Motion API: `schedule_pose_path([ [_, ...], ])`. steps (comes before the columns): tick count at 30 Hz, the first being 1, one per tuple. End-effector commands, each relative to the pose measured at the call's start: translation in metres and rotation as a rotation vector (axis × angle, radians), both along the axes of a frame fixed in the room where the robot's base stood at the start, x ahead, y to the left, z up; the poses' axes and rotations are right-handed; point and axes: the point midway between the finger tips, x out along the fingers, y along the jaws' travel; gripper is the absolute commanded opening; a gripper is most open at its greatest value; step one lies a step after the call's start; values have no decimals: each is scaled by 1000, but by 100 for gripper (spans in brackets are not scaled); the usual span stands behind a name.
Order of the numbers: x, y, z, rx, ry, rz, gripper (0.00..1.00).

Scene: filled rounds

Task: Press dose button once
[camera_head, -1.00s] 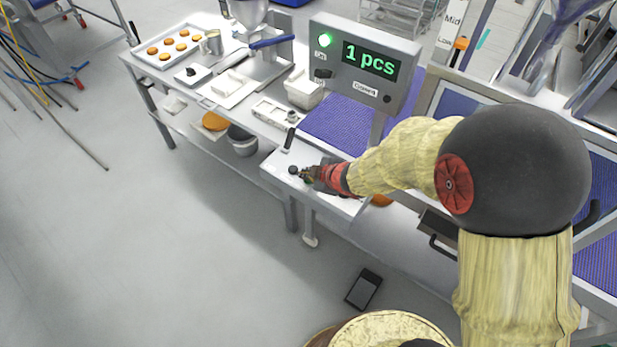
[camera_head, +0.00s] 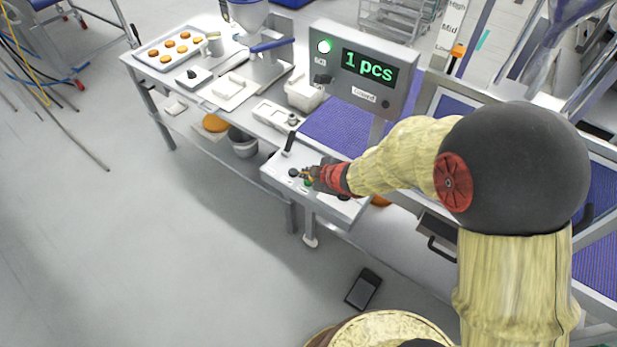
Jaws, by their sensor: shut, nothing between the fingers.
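A pale control panel (camera_head: 320,199) stands on a post in front of the conveyor. It carries a dark knob (camera_head: 293,172), an upright dark lever (camera_head: 289,143) and a small green button (camera_head: 308,183), whose label is too small to read. My gripper (camera_head: 305,175) is shut and empty, low over the panel between the knob and the green button. Its tips partly hide the button, and I cannot tell whether they touch it.
A baking tray with several orange rounds (camera_head: 168,50) lies on the bench at the back left. A purple conveyor belt (camera_head: 335,127) runs behind the panel. A grey bucket (camera_head: 242,142) is below the bench. A dark pedal-like box (camera_head: 363,289) lies on the floor.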

Motion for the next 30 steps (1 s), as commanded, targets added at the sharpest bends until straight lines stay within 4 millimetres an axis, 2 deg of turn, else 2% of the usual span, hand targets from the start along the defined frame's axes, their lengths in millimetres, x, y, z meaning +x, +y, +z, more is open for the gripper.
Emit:
schedule_pose_path([
  [13,0,0,5,0,0,0,0],
  [30,0,0,52,0,0,0,0],
])
